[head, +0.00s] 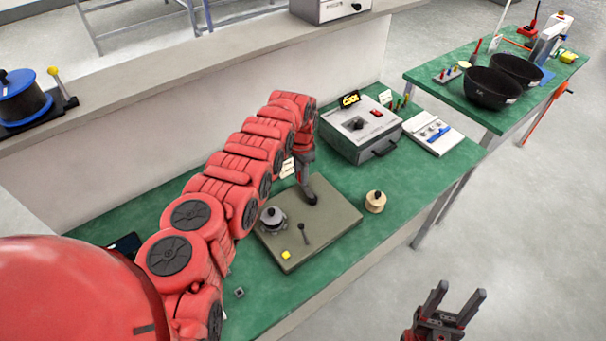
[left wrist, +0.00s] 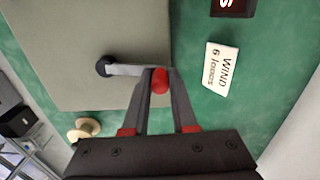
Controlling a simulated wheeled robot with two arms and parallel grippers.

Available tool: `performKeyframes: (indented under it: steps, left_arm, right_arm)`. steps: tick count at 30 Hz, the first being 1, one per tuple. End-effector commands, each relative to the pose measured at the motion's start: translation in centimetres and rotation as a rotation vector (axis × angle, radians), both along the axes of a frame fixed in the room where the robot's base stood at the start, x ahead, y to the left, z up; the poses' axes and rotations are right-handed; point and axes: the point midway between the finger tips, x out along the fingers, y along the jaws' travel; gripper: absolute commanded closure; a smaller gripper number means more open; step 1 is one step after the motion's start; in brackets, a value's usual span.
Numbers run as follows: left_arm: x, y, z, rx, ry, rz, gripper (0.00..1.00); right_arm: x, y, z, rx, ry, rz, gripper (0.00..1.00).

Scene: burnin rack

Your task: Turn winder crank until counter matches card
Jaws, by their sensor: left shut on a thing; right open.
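The winder's grey-beige base plate (head: 335,222) lies on the green bench; it also fills the upper left of the left wrist view (left wrist: 60,45). The crank's grey arm (left wrist: 128,69) runs from a black pivot to a red knob (left wrist: 160,82). My left gripper (head: 310,197) is shut on the knob, with a fingertip on either side of it in the wrist view (left wrist: 160,85). My right gripper (head: 455,303) is open and empty.
On the plate stand a grey round part (head: 272,217), a dark knobbed lever (head: 304,234) and a yellow square (head: 286,254). A wooden spool (head: 375,201) stands right of the plate. A grey instrument box (head: 360,132) stands behind. Floor at lower right is clear.

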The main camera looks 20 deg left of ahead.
Motion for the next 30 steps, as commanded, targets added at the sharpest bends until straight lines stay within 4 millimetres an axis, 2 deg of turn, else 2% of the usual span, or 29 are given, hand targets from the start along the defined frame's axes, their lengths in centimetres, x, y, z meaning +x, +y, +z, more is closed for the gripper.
performKeyframes:
  steps: [5,6,10,22,26,30]
  left_arm:
    - [0.0,0.0,0.0,0.001,-0.001,0.0,1.0]
    - [0.0,0.0,0.0,0.001,-0.001,0.001,0.69]
    - [0.0,0.0,0.0,0.001,-0.001,0.001,0.46]
    - [0.1,0.0,0.5,-0.001,-0.001,0.001,0.44]
    - [0.1,0.0,1.9,-0.001,0.0,0.002,0.44]
    - [0.0,0.1,4.1,0.003,-0.001,0.0,0.44]
  right_arm:
    - [0.0,0.0,0.0,0.0,0.0,0.0,0.44]
    - [0.0,0.0,0.0,0.0,0.0,0.0,0.44]
    - [0.0,0.0,0.0,0.0,0.0,0.0,0.44]
    - [0.0,0.0,0.0,0.0,0.0,0.0,0.44]
    - [0.0,0.0,-0.1,0.0,0.0,0.0,0.44]
    - [0.0,0.0,-0.6,0.0,0.0,0.0,0.44]
